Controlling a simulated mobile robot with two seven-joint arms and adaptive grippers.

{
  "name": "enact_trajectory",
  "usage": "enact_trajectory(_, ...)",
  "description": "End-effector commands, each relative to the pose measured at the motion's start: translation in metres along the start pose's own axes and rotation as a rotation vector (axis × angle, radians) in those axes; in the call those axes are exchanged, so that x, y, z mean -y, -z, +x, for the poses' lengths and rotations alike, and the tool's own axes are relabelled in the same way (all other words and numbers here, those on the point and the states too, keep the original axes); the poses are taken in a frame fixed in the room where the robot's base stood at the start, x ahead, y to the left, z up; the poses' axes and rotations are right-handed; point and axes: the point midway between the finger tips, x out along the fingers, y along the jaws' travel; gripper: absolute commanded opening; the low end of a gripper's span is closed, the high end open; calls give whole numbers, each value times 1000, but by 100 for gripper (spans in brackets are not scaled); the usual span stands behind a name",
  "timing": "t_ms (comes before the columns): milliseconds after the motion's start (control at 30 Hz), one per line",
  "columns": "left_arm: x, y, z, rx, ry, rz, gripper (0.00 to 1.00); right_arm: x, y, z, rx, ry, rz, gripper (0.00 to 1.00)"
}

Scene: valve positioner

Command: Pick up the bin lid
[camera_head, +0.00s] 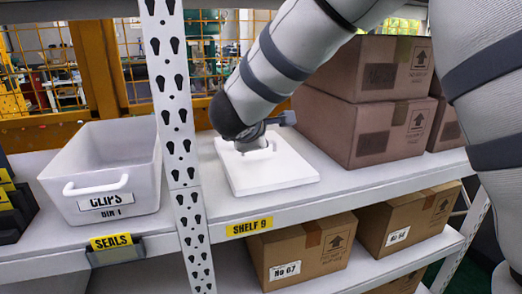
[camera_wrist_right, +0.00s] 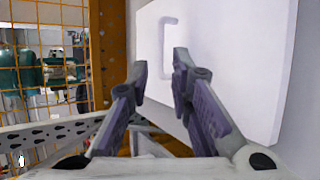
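The bin lid (camera_head: 268,172) is a flat white square plate with a raised handle, lying on the shelf to the right of the perforated post. It also shows in the right wrist view (camera_wrist_right: 245,60), with its bracket-shaped handle (camera_wrist_right: 164,45) near the fingertips. My right gripper (camera_wrist_right: 158,68) is open, and nothing shows held between its fingers. In the head view my right arm reaches down to the lid and its wrist hides most of the gripper and part of the handle. I cannot tell whether a finger touches the handle. My left gripper is out of view.
A white bin (camera_head: 105,165) labelled CLIPS stands left of the post (camera_head: 178,130). Brown boxes (camera_head: 365,125) are stacked right of the lid, close to my right arm. More boxes (camera_head: 300,255) sit on the lower shelf. A yellow mesh fence (camera_head: 45,65) stands behind.

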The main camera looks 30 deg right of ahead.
Motion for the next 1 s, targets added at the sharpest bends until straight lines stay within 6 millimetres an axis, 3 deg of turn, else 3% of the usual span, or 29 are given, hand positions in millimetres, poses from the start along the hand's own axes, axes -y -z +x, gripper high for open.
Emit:
enact_trajectory(100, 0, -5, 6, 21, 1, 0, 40, 5, 1, 31, 2, 11, -2, 20)
enact_trajectory(500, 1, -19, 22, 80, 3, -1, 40, 4, 10, 95, 1, 10, -3, 20)
enact_trajectory(767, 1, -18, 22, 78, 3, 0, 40, -1, 8, 98, 0, 1, -1, 20)
enact_trajectory(867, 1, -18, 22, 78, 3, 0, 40, -1, 8, 98, 0, 1, -1, 2)
enact_trajectory(1000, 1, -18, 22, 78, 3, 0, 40, -1, 8, 98, 0, 1, -1, 0)
